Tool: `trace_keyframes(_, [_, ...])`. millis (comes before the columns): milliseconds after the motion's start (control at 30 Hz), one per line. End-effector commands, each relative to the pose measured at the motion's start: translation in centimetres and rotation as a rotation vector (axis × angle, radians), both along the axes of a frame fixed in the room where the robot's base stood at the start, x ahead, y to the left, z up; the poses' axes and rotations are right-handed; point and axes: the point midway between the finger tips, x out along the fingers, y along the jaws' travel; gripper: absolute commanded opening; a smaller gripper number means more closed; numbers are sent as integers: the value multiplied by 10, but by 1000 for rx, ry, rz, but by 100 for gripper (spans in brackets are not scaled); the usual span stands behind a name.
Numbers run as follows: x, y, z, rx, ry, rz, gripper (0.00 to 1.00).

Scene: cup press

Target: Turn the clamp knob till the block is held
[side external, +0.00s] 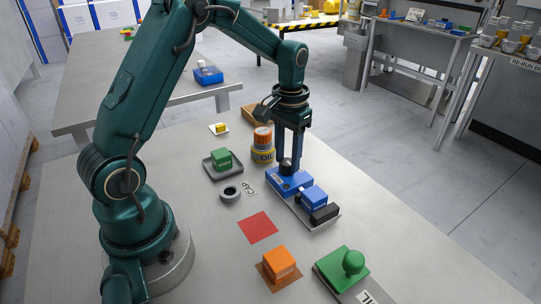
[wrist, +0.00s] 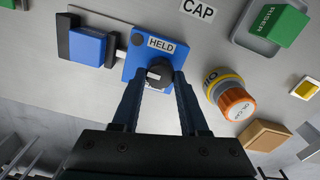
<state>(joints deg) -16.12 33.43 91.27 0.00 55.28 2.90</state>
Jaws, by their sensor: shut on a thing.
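The blue clamp body (side external: 290,181) stands on the table at one end of a pale base. It carries a dark knob (wrist: 159,73), a small dark round spot and a label reading HELD (wrist: 161,43). A pale rod (wrist: 122,54) runs from the body toward a blue block (wrist: 87,45), which also shows in the side view (side external: 314,198). A black end stop (side external: 324,213) stands at the block's far side. I cannot tell whether the block is pressed tight. My gripper (side external: 287,158) points straight down and is shut on the knob, one finger each side (wrist: 159,78).
Beside the clamp stand an orange and yellow OIL container (side external: 263,146) and a green block (side external: 221,157) in a grey tray. A dark ring (side external: 230,193), a red square (side external: 258,227), an orange block (side external: 281,262) and a green knobbed piece (side external: 345,266) lie toward the front.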

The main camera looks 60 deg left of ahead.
Motion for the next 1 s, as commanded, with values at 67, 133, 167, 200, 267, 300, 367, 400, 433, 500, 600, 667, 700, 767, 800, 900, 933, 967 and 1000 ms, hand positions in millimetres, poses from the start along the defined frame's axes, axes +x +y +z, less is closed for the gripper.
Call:
trace_keyframes(67, [0, -1, 1, -1, 2, -73, 0])
trace_keyframes(133, [-1, -1, 1, -1, 2, -140, 0])
trace_keyframes(167, [-1, -1, 1, -1, 2, -168, 0])
trace_keyframes(200, [-1, -1, 1, -2, 1, -206, 0])
trace_keyframes(267, [-1, -1, 1, -2, 1, -263, 0])
trace_keyframes(300, [-1, -1, 1, -2, 1, -301, 0])
trace_keyframes(367, [-1, -1, 1, -2, 2, -358, 0])
trace_keyframes(400, [-1, -1, 1, -2, 2, -396, 0])
trace_keyframes(433, [-1, -1, 1, -2, 2, -424, 0])
trace_keyframes(500, [-1, -1, 1, -2, 2, -491, 0])
trace_keyframes(600, [-1, -1, 1, -2, 2, -586, 0])
trace_keyframes(667, [-1, -1, 1, -2, 2, -643, 0])
trace_keyframes(700, [-1, -1, 1, -2, 2, -681, 0])
trace_keyframes(767, [-1, -1, 1, -2, 2, -737, 0])
trace_keyframes(800, [-1, -1, 1, -2, 2, -773, 0])
trace_keyframes(900, [-1, -1, 1, -2, 2, -861, 0])
trace_keyframes(933, [-1, -1, 1, -2, 2, -887, 0])
trace_keyframes(967, [-1, -1, 1, -2, 2, -911, 0])
trace_keyframes(1000, [-1, -1, 1, -2, 2, -942, 0])
